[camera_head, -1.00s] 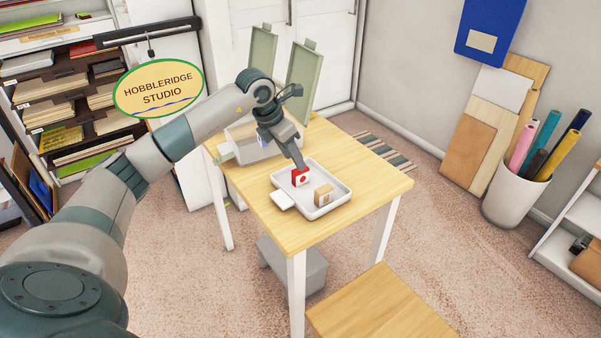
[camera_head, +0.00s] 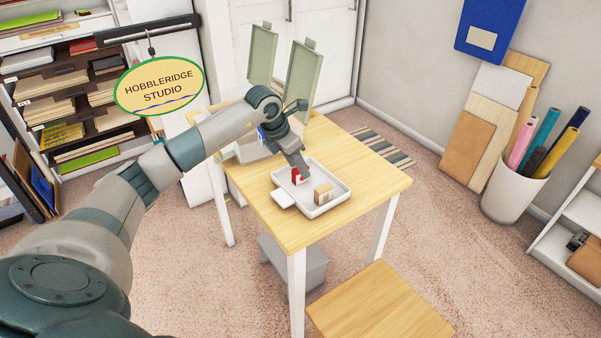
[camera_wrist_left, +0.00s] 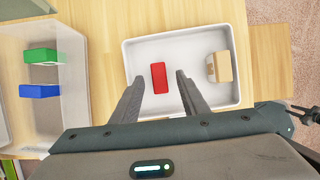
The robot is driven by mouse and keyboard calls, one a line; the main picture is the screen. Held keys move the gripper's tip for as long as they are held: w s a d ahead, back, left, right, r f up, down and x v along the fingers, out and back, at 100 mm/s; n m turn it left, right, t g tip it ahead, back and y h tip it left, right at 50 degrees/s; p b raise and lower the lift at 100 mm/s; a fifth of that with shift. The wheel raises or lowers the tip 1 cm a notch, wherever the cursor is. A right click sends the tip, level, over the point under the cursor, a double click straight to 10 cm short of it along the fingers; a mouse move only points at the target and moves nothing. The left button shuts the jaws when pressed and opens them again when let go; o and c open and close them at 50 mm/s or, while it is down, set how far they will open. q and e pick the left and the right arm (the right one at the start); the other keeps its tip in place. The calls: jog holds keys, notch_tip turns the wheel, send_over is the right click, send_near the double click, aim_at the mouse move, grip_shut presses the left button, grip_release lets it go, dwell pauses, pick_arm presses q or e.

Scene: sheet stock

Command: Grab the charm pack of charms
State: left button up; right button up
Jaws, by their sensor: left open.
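A white tray (camera_head: 331,205) on the wooden table holds a small red pack with a white face (camera_head: 296,176) and a tan box (camera_head: 323,193). I cannot read their labels, so I cannot tell which is the charm pack. My left gripper (camera_head: 301,172) points down at the red pack and partly hides it. In the left wrist view, the open fingers of the gripper (camera_wrist_left: 160,81) are on either side of the red pack (camera_wrist_left: 159,78), with gaps. The tan box (camera_wrist_left: 219,67) is right of the fingers. My right gripper is out of view.
A clear bin (camera_wrist_left: 12,110) with a green block (camera_wrist_left: 43,56) and a blue block (camera_wrist_left: 39,91) stands left of the tray. Two upright green panels (camera_head: 304,82) rise behind the bin. The table's right side (camera_head: 380,180) is clear.

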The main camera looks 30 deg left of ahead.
pick_arm(q)
jog(key=shift+p+x, duration=0.5)
jog(key=shift+x, duration=1.25)
grip_shut()
